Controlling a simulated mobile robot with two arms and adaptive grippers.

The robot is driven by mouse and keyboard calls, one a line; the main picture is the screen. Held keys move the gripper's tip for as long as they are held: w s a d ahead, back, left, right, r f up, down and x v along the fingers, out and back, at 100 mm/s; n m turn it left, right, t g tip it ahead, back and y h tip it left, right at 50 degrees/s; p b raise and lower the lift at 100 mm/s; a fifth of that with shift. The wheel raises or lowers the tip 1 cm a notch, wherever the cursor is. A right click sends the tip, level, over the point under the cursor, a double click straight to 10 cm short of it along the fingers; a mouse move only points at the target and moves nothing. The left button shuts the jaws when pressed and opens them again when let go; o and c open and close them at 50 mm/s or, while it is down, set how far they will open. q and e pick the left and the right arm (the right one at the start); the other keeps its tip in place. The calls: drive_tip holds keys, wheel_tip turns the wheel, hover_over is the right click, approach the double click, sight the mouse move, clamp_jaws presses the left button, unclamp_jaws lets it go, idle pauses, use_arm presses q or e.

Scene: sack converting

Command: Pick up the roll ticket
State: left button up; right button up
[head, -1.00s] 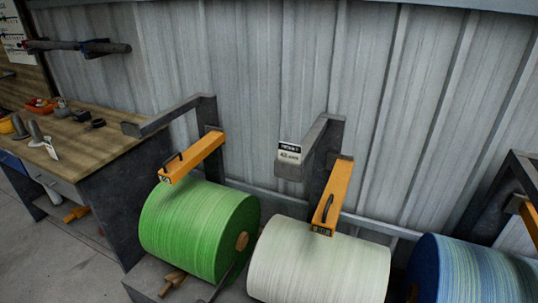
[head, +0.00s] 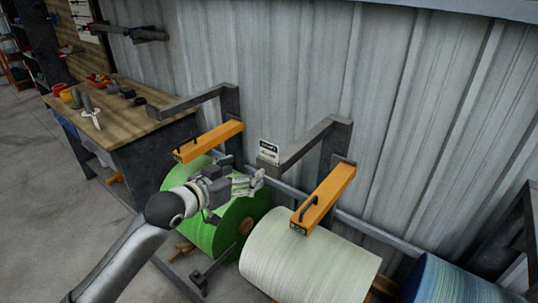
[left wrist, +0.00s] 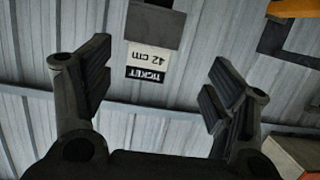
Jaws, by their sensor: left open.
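The roll ticket (head: 269,152) is a small white card with a black header, hung on the end of a grey bracket arm (head: 305,143) above and between the green and white rolls. In the left wrist view the ticket (left wrist: 148,62) appears upside down and reads "TICKET 42 cm". It shows between the two fingertips, with a gap to each. My left gripper (head: 250,183) is open and empty, below and slightly left of the ticket in the head view, in front of the green roll. My right gripper is out of view.
The green roll (head: 215,234) and white roll (head: 305,262) stand below, with orange handled bars (head: 208,140) above them. A blue roll (head: 450,280) is at the right. A corrugated wall is behind. A workbench (head: 140,120) with tools stands at left.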

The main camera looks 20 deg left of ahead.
sight(268, 151)
use_arm(q)
drive_tip(key=shift+m+h, duration=0.3)
drive_tip(key=shift+h, duration=0.1)
drive_tip(key=w+d, duration=0.1)
drive_tip(key=w+d+r, duration=0.1)
drive_tip(key=w+r+p, duration=0.1)
drive_tip(key=shift+w+d+r, duration=0.2)
drive_tip(key=shift+w+d, duration=0.1)
drive_tip(key=shift+d, duration=0.1)
drive_tip(key=shift+w+d+f, duration=0.1)
drive_tip(key=shift+w, duration=0.3)
drive_tip(key=shift+w+d+p, duration=0.1)
drive_tip(key=shift+w+p, duration=0.25)
drive_tip(key=shift+w, duration=0.2)
drive_tip(key=x, duration=0.2)
drive_tip(key=p+x, duration=0.1)
drive_tip(key=shift+w, duration=0.55)
drive_tip(key=shift+f, duration=0.1)
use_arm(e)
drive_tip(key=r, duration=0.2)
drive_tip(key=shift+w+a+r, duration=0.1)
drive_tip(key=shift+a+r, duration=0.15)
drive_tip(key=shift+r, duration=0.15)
use_arm(q)
drive_tip(key=shift+c, duration=0.3)
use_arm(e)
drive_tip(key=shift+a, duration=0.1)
